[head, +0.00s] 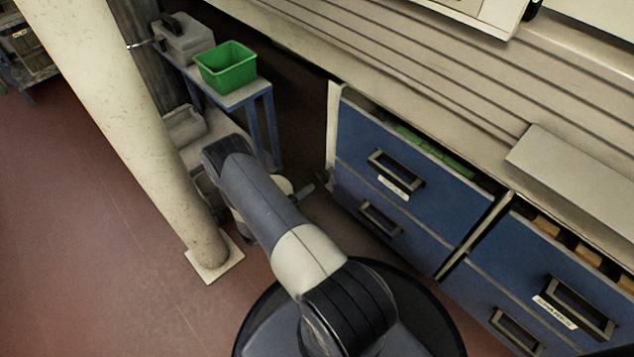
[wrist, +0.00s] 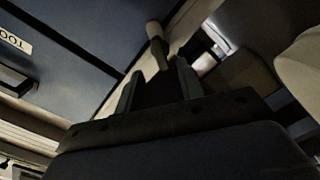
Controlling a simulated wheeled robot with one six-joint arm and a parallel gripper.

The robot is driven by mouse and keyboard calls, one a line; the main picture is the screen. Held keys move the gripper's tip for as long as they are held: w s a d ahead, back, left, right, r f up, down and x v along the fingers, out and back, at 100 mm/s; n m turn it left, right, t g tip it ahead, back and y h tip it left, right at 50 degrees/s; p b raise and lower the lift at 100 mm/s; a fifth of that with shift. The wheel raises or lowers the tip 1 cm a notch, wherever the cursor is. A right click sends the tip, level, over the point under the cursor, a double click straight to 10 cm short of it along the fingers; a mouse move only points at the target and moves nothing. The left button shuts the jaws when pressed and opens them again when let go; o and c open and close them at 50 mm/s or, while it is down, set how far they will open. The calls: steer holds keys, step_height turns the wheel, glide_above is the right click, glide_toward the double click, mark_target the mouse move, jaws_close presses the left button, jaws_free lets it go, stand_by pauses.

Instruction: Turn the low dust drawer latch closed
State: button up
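A pale rounded latch (wrist: 155,32) with a short darker lever shows in the wrist view, beside the pale edge of the blue drawer cabinet (wrist: 75,48). My gripper (wrist: 158,69) is open, with its two dark fingers apart. The lever's lower end points toward the gap between the fingertips; I cannot tell whether they touch it. In the head view my gripper (head: 306,191) is low at the cabinet's left end, mostly hidden behind my arm. A small dark part, perhaps the latch (head: 325,178), sits by that cabinet edge.
Blue drawers with frame handles (head: 395,172) stand to the right under a slatted bench. A blue-legged stand (head: 268,120) with a green bin (head: 226,66) stands behind. A pale round column (head: 130,110) rises at left. Red floor is open further left.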

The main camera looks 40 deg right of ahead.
mark_target(320, 179)
steer(key=d, duration=0.4)
steer(key=d+b, duration=0.1)
steer(key=shift+w+d, duration=0.25)
steer(key=shift+d, duration=0.15)
steer(key=shift+c, duration=0.2)
jaws_close()
